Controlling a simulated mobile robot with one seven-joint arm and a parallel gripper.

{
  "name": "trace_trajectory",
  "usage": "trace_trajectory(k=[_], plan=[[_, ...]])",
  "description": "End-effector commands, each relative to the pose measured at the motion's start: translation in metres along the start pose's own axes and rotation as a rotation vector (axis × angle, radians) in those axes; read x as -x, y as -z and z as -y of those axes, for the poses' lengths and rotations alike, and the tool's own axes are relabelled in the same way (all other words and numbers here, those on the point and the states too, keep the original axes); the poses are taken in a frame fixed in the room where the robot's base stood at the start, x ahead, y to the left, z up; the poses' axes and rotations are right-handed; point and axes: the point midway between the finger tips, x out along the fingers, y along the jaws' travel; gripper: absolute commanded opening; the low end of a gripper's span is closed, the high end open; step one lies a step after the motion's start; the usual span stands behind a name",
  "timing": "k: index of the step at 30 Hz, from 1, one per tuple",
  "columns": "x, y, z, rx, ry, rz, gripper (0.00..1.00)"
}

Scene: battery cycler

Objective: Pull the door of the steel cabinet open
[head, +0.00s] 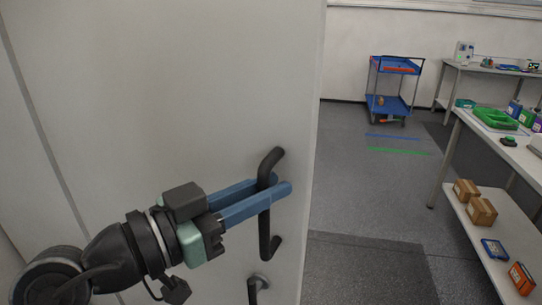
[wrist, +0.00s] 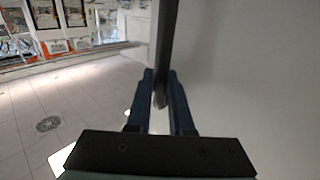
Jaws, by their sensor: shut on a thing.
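The steel cabinet's light grey door (head: 170,90) fills the left half of the head view; it also fills the right side of the wrist view (wrist: 250,80). A black bar handle (head: 265,225) stands upright near the door's right edge. My gripper (head: 280,186), with blue fingers, is shut on the handle's upper part. In the wrist view the dark handle (wrist: 166,50) runs between my two fingers (wrist: 160,90). A second dark handle (head: 256,285) shows lower down, partly cut off by the frame. I cannot tell whether the door stands ajar.
A blue cart (head: 388,100) stands by the far wall. A workbench (head: 505,150) at the right holds a green tray (head: 494,119), with cardboard boxes (head: 481,211) on its lower shelf. The grey floor (head: 355,190) between cabinet and bench is clear.

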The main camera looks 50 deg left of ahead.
Motion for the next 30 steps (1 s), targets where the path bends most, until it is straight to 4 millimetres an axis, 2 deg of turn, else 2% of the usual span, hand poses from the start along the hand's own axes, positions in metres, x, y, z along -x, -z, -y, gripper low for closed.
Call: trace_trajectory(k=[14, 15, 19, 20, 30], plan=[[0.0017, 0.0012, 0.0015, -0.002, 0.007, -0.003, 0.0], [0.0017, 0.0012, 0.0015, -0.002, 0.007, -0.003, 0.23], [0.0016, 0.001, 0.0015, -0.002, 0.007, -0.002, 0.47], [0.0016, 0.001, 0.0015, -0.002, 0.007, -0.002, 0.5], [0.0015, 0.0005, 0.0014, -0.001, 0.006, -0.001, 0.5]])
